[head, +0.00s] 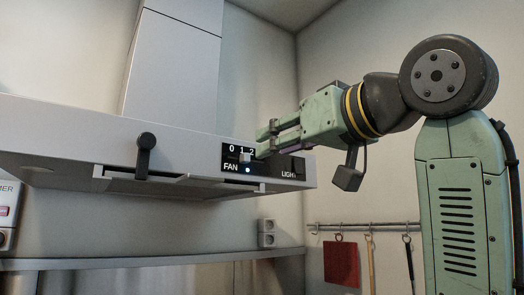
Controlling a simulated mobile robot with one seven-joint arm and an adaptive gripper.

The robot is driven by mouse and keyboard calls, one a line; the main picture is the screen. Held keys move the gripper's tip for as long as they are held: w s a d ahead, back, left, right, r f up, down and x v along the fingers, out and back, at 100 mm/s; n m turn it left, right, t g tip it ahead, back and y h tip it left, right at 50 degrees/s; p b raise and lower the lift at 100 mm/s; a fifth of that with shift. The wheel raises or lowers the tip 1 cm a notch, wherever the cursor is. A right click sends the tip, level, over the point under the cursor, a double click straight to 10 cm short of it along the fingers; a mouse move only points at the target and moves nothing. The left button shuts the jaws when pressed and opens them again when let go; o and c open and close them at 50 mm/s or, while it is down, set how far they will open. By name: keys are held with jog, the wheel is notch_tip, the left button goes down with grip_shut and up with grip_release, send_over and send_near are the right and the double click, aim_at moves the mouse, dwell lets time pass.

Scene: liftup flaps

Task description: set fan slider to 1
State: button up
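The fan slider (246,157) is a small pale knob on the black control panel (288,168) at the front of the range hood. The marks 0, 1 and 2 stand above it. The knob sits below the 1 and 2 marks; I cannot tell exactly which one it lines up with. A small light glows under it, beside the word FAN. My gripper (263,142) reaches in from the right, with its fingertips just right of the slider and over the panel's upper part. Contact with the knob and the gap between the fingers are unclear.
The hood (80,135) spans the left, with a dark handle (146,142) on its front edge. A LIGHT label is at the panel's right. Below right, a rail (365,227) carries a red board (341,262) and utensils. A wall socket (267,233) is under the hood.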

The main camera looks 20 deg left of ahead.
jog(key=v, duration=0.3)
jog(key=shift+s+d, duration=0.25)
